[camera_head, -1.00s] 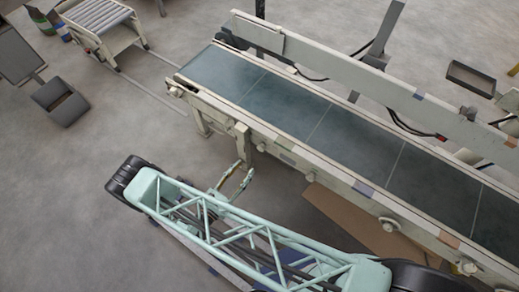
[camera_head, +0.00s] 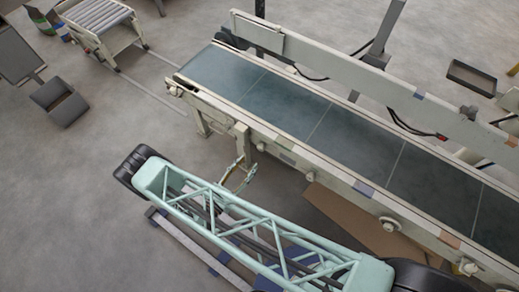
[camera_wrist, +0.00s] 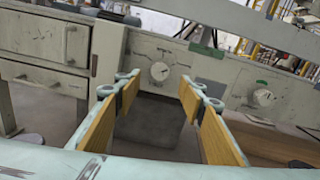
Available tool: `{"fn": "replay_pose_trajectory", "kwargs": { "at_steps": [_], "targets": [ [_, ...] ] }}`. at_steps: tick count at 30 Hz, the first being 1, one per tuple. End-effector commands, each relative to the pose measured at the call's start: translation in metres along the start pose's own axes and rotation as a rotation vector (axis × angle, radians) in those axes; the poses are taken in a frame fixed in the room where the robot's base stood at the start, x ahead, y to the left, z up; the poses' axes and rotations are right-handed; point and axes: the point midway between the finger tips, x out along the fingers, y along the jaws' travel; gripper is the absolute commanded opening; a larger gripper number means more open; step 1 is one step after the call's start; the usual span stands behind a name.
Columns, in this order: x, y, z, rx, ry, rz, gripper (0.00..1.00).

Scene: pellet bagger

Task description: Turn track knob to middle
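In the wrist view a small round pale knob (camera_wrist: 159,71) sits on the cream side panel of the conveyor, straight ahead between my fingers. A larger round knob (camera_wrist: 264,97) is farther right, below a green label. I cannot read any label naming the track knob, and the pointer settings are too small to read. My gripper (camera_wrist: 162,88) is open and empty, its yellow-brown padded fingers spread on either side of the nearer knob and apart from it. In the head view my gripper (camera_head: 239,177) is beside the conveyor's near side, close to a support leg.
The conveyor (camera_head: 345,128) runs diagonally, with several knobs along its near rail. A brown board (camera_head: 350,222) leans below it. A roller cart (camera_head: 99,17) stands at the back left. In the wrist view grey drawers (camera_wrist: 45,78) are on the left.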

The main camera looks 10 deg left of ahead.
Motion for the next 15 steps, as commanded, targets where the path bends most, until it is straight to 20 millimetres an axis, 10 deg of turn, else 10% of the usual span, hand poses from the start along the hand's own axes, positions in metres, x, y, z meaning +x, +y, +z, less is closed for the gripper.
{"fn": "replay_pose_trajectory", "kwargs": {
  "at_steps": [15],
  "targets": [
    [0.046, -0.001, -0.001, 0.000, 0.000, -0.001, 0.37]
  ]
}}
